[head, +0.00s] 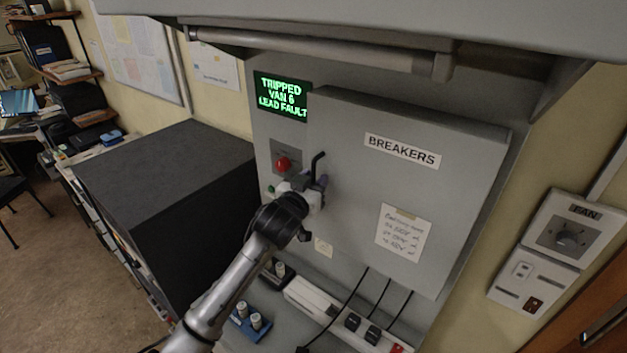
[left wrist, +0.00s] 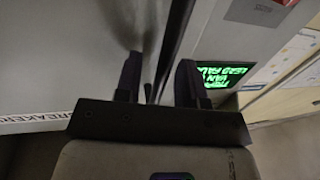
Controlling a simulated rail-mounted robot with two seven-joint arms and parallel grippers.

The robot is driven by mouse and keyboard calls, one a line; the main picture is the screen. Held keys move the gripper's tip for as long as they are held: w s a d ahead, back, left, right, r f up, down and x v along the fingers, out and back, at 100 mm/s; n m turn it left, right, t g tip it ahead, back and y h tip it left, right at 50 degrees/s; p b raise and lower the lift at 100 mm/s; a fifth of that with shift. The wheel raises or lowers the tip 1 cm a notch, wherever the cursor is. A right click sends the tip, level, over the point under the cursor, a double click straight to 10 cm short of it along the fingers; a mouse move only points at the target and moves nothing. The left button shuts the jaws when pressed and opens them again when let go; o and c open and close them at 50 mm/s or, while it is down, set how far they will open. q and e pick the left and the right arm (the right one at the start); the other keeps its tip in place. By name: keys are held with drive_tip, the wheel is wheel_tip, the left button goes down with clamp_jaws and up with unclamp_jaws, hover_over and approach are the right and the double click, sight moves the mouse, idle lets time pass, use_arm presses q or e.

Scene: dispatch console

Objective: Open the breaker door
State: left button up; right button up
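The breaker door (head: 345,140) is a grey panel labelled BREAKERS with a taped note. It looks closed or nearly so; I cannot tell whether it is slightly ajar. Its black bar handle (head: 316,163) is near the door's left edge. My left gripper (head: 314,184) is at this handle, partly hiding its lower part. In the left wrist view, the dark handle (left wrist: 175,35) runs between the two separated fingers of my left gripper (left wrist: 157,80), with apparent gaps beside it. My right gripper is in neither view.
A green-lit display (head: 283,96) and a red knob (head: 283,163) are left of the door. A dark cabinet (head: 165,170) stands at left. Below are a power strip (head: 312,299) and black cables. An overhead bar (head: 310,46) crosses above; a fan control (head: 567,238) is at right.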

use_arm(q)
clamp_jaws()
drive_tip(key=shift+s, duration=0.1)
idle(0.5)
